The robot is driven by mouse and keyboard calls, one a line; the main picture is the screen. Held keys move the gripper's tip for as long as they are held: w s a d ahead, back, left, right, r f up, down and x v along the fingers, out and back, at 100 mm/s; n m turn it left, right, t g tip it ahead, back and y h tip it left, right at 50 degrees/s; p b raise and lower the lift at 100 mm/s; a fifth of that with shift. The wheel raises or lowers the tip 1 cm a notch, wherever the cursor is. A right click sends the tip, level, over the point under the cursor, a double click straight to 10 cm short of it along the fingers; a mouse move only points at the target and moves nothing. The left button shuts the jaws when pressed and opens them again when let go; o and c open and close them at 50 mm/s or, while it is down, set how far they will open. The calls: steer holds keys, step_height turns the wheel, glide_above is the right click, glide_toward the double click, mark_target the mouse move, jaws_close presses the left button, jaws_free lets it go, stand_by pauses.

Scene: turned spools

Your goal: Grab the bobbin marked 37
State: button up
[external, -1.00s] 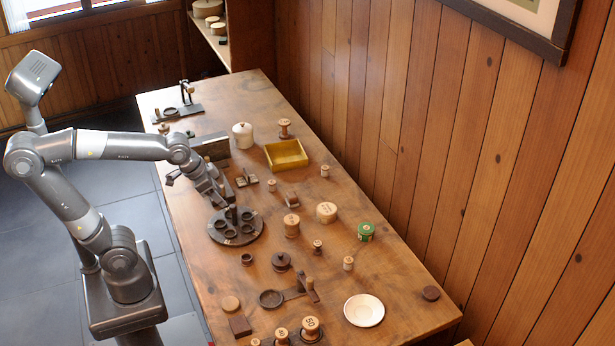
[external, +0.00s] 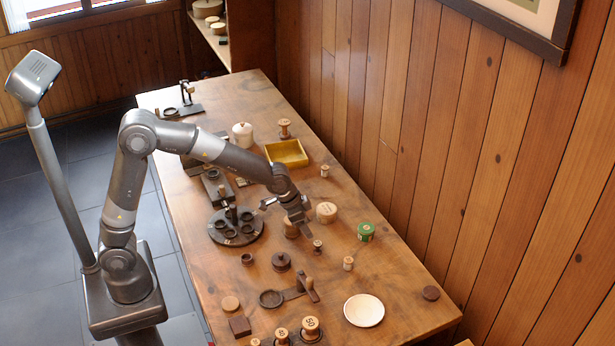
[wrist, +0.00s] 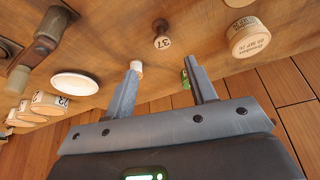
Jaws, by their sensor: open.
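The bobbin marked 37 (wrist: 161,38) is a small wooden spool with a dark side and a pale top, upright on the table in the wrist view. In the external view it appears to be the small brown spool (external: 318,246), its number too small to read. My gripper (wrist: 161,63) is open and empty, and the bobbin shows beyond the gap between its fingertips, apart from them. In the external view my gripper (external: 302,226) hangs above the table, just up and left of that spool, and partly hides a wooden spool (external: 291,229).
A round cream box (wrist: 251,38) stands right of the bobbin in the wrist view. A small pale spool (wrist: 137,69) and a green tin (wrist: 185,78) are partly behind my fingers. A white dish (external: 364,310), a dark lidded pot (external: 281,262) and a dark round stand (external: 216,236) are nearby.

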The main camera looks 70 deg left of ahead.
mark_target(318, 243)
steer(key=x, duration=1.1)
steer(key=shift+a, duration=0.2)
steer(key=shift+r, duration=0.1)
steer(key=shift+c, duration=0.4)
steer(key=c, duration=0.9)
